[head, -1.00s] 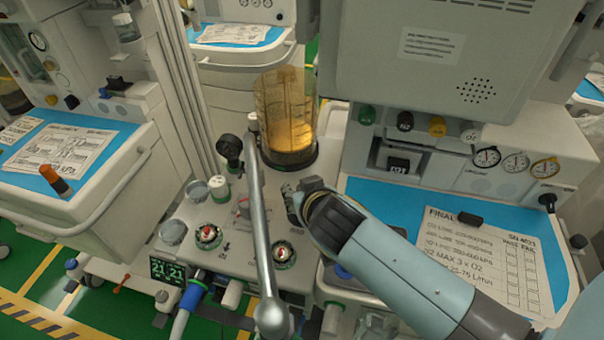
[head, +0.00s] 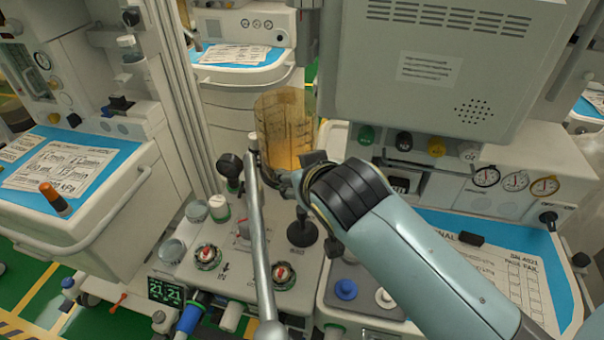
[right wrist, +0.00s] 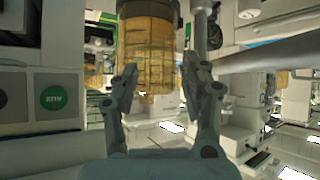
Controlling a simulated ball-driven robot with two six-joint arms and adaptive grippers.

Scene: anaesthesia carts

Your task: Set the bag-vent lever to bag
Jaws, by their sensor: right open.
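A small grey lever with a red mark (head: 243,229), which may be the bag-vent lever, stands on the cart's pale panel (head: 222,272), partly hidden by a slanting metal pole. I cannot read its setting. My right gripper (head: 270,177) is beyond it and to its right, by the base of the amber bellows cylinder (head: 285,125). In the right wrist view the right gripper (right wrist: 158,75) has its fingers apart, with the bellows (right wrist: 147,45) showing beyond and between them. I cannot tell whether they touch. My left gripper is not in view.
The metal pole (head: 259,240) with a ball end crosses in front of the panel. Two red-centred dials (head: 284,275) and a black knob (head: 303,232) stand on the panel. A monitor housing (head: 430,70) overhangs at upper right. A blue-topped tray (head: 455,222) lies right.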

